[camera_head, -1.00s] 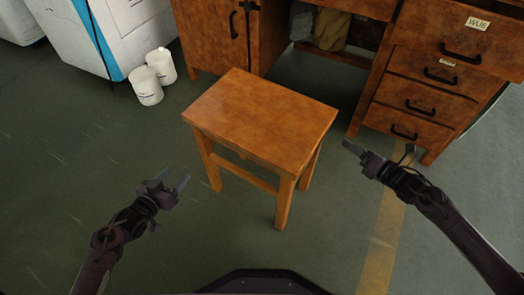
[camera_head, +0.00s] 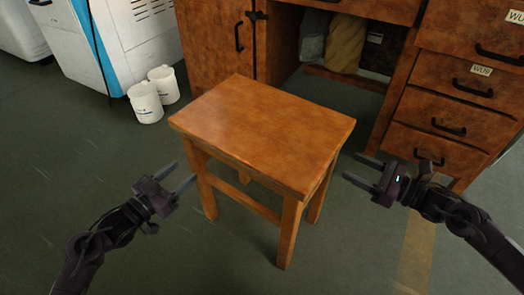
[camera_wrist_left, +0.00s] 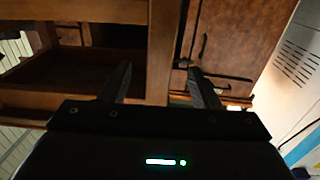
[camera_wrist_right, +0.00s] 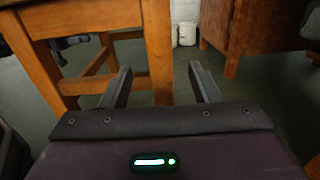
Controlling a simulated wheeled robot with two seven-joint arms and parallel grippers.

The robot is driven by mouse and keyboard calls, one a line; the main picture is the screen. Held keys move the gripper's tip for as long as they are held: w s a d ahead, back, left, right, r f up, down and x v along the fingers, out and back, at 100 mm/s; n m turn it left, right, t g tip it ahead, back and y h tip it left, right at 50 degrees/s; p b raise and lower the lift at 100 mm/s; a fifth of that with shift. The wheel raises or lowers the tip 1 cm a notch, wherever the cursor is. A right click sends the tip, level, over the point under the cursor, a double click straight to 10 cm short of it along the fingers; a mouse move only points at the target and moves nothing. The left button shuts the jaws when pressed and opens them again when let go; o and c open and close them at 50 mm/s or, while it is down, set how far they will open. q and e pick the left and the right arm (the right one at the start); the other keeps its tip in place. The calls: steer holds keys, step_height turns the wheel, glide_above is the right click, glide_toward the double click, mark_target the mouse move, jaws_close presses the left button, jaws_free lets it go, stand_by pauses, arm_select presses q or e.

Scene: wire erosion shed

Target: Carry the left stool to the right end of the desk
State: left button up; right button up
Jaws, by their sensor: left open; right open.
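A square wooden stool (camera_head: 262,130) stands upright on the floor in front of me, in the middle of the head view. The brown wooden desk (camera_head: 400,110) with drawers stands behind it and to the right. My left gripper (camera_head: 180,178) is open and empty, just left of the stool's left legs. My right gripper (camera_head: 362,170) is open and empty, just right of the stool's right side. In the left wrist view a stool leg (camera_wrist_left: 160,55) shows between the fingers, beyond them. In the right wrist view a leg (camera_wrist_right: 158,60) shows likewise. Neither gripper clearly touches the stool.
Two white tubs (camera_head: 146,103) stand on the floor at the left beside a white and blue machine (camera_head: 120,40). Bags (camera_head: 340,42) sit in the desk's knee space. A yellow floor line (camera_head: 416,255) runs at the lower right.

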mark_target(191, 162)
arm_select(q)
steer(key=x, duration=0.7)
steer(key=shift+w+d, duration=0.1)
steer(key=shift+w, duration=0.05)
arm_select(e)
steer(key=x, duration=0.7)
steer(key=shift+w+a, duration=0.1)
steer(key=shift+a, duration=0.1)
arm_select(q)
steer(key=shift+c, duration=0.3)
arm_select(e)
steer(key=shift+c, duration=0.3)
arm_select(q)
jaws_close()
arm_select(e)
jaws_close()
arm_select(q)
steer(key=shift+r, duration=0.35)
arm_select(e)
steer(key=shift+w+r, duration=0.15)
steer(key=shift+r, duration=0.25)
